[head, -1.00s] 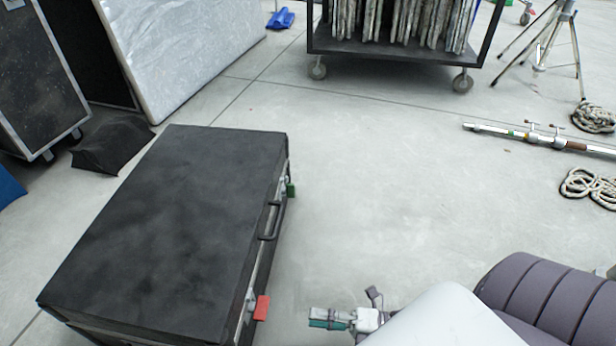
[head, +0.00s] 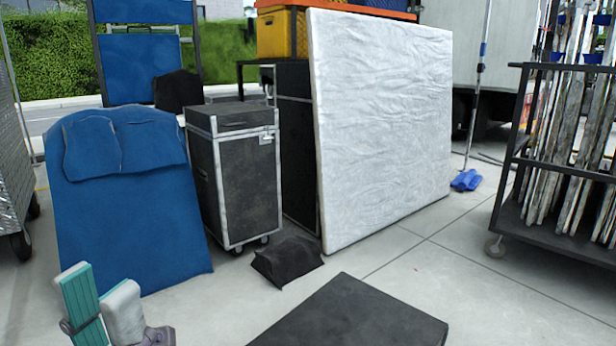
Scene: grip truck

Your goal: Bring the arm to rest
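My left gripper (head: 102,305) is at the lower left of the head view, in front of a blue padded panel. One finger shows a teal pad and the other is pale grey-white. The fingers stand apart and I see nothing held between them. The rest of the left arm is out of frame. My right gripper is not in view. A black case (head: 355,318) shows only its dark top at the bottom edge, to the right of the gripper and apart from it.
Behind the gripper stands the blue padded panel (head: 125,215). A black wheeled flight case (head: 235,185), a white quilted slab (head: 385,130) and a black sandbag-like lump (head: 287,262) stand beyond. A cart (head: 560,235) with upright boards is at right. Floor at lower right is clear.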

